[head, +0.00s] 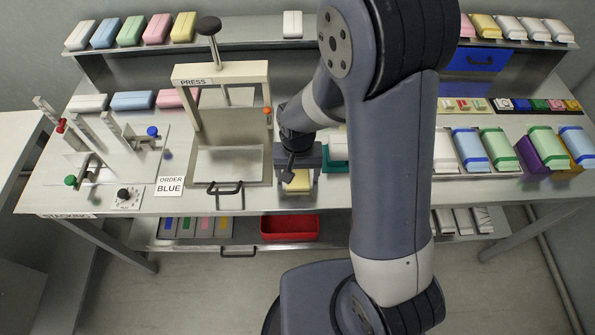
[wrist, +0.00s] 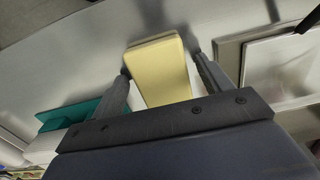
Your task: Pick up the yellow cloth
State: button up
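The yellow cloth (head: 297,183) is a folded, block-like pad lying on the bench near its front edge, just right of the press. In the wrist view the yellow cloth (wrist: 160,70) lies between the two fingers of my gripper (wrist: 160,65). The left fingertip is close to or touching its left edge. A narrow gap shows between the right finger and its right edge. My gripper (head: 296,170) points down over the cloth in the head view and hides its back part. The fingers are apart, one on each side.
The press (head: 220,75) with its front handle (head: 226,188) stands close on the left. A teal holder (head: 334,166) with a white item is close on the right, partly behind my arm. A red bin (head: 289,228) is on the lower shelf. Folded cloths line the back shelf.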

aim_at(298, 176)
jog(key=c, duration=0.9)
notch_tip(298, 176, up, 10)
jog(key=shift+r, duration=0.1)
jog(key=o, duration=0.5)
jog(key=c, duration=0.4)
